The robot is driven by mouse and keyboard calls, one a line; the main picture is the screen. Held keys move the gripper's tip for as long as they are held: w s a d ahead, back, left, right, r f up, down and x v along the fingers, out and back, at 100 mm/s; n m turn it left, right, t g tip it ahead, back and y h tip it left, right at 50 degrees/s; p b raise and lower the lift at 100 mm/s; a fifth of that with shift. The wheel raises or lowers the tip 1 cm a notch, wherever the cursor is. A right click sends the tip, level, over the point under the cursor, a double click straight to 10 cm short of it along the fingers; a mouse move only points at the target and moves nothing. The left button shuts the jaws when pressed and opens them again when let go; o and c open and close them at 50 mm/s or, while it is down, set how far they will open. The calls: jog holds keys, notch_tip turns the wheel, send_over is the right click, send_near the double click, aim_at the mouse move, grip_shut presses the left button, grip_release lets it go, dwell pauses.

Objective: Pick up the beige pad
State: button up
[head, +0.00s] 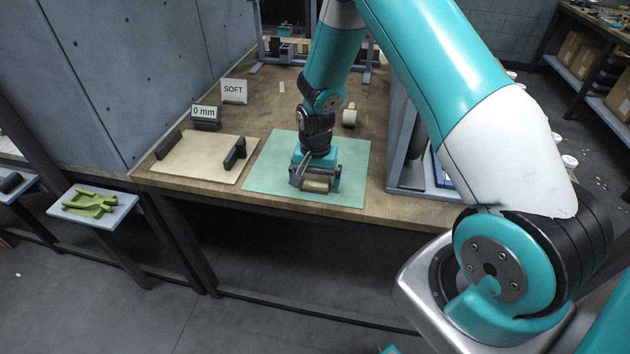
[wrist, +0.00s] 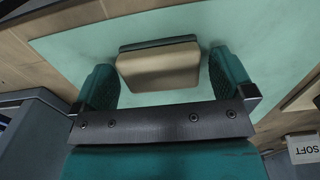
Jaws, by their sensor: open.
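The beige pad (wrist: 158,68) is a small rounded block with a dark strip along one side. It lies on the pale green mat (wrist: 75,42) on the bench. In the wrist view it sits between the two teal fingers of my gripper (wrist: 160,80), with a gap on both sides. In the head view my gripper (head: 315,182) is low over the mat (head: 345,190), and the pad (head: 316,186) shows partly behind the fingers. The jaws are open and hold nothing.
Left of the mat is a beige board (head: 200,160) with two dark blocks. A "0 mm" display (head: 205,112) and a "SOFT" sign (head: 233,90) stand behind it. A pale roll (head: 350,116) stands behind the mat. A grey frame (head: 400,150) rises at the right.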

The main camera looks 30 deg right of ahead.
jog(key=shift+f, duration=0.25)
jog(key=c, duration=1.2)
jog(key=shift+r, duration=0.15)
